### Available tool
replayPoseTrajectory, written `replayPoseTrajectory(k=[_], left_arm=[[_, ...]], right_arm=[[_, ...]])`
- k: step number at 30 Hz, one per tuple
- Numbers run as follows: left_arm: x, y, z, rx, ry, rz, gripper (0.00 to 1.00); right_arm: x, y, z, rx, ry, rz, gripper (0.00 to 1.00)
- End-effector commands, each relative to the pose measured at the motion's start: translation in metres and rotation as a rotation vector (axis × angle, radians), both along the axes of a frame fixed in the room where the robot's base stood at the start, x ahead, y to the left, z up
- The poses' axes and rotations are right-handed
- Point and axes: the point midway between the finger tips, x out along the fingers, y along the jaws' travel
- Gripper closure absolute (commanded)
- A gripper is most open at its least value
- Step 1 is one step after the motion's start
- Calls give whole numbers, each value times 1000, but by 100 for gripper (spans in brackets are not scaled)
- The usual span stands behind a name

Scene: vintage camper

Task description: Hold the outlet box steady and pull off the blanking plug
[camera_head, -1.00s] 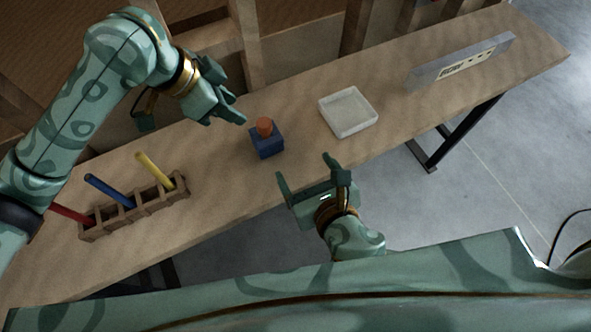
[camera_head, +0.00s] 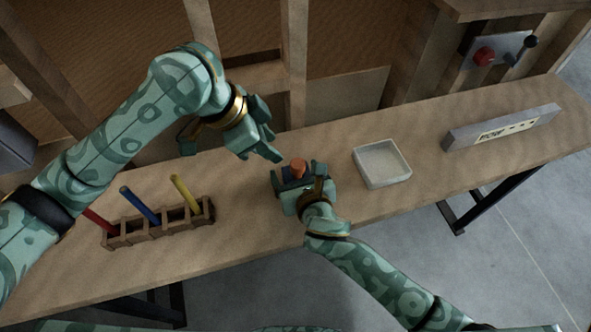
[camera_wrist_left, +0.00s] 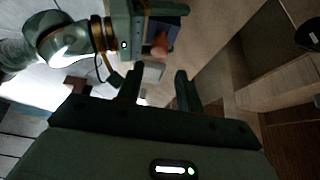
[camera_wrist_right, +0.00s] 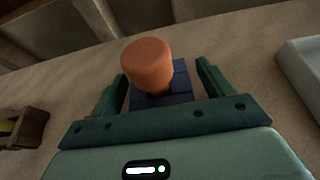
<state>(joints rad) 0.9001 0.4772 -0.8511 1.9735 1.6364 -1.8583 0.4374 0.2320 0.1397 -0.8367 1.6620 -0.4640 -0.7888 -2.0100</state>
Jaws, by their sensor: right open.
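The blue outlet box (camera_head: 287,173) stands on the workbench, with the orange blanking plug (camera_head: 299,168) upright on its top. In the right wrist view the plug (camera_wrist_right: 148,66) sits on the box (camera_wrist_right: 180,88) between the fingers. My right gripper (camera_head: 298,172) is open, with one finger on each side of the box; a gap shows on the right side. My left gripper (camera_head: 275,144) is behind and to the left of the plug, apart from it. In the left wrist view its fingers (camera_wrist_left: 157,90) are spread and empty, and the plug (camera_wrist_left: 160,44) shows beyond them.
A wooden rack (camera_head: 158,228) with red, blue and yellow sticks stands on the left of the bench (camera_head: 240,235). A white tray (camera_head: 383,183) lies right of the box. A grey labelled bar (camera_head: 500,130) is farther right. A wall panel (camera_head: 495,55) carries a red knob.

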Motion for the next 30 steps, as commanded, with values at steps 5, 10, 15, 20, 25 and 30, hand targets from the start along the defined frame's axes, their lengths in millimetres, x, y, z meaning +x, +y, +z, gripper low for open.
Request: replayPoseTrajectory(k=[5,10,15,20,25,30], left_arm=[[0,0,0,0,0,0,64],[0,0,0,0,0,0,64],[0,0,0,0,0,0,64],[0,0,0,0,0,0,52],[8,-9,19,-7,-46,-18,51],[15,-61,38,84,0,-3,51]], right_arm=[[7,2,-3,0,0,0,20],[7,2,-3,0,0,0,20],[7,2,-3,0,0,0,53],[7,2,-3,1,0,0,74],[7,2,-3,1,1,0,74],[7,2,-3,1,1,0,73]])
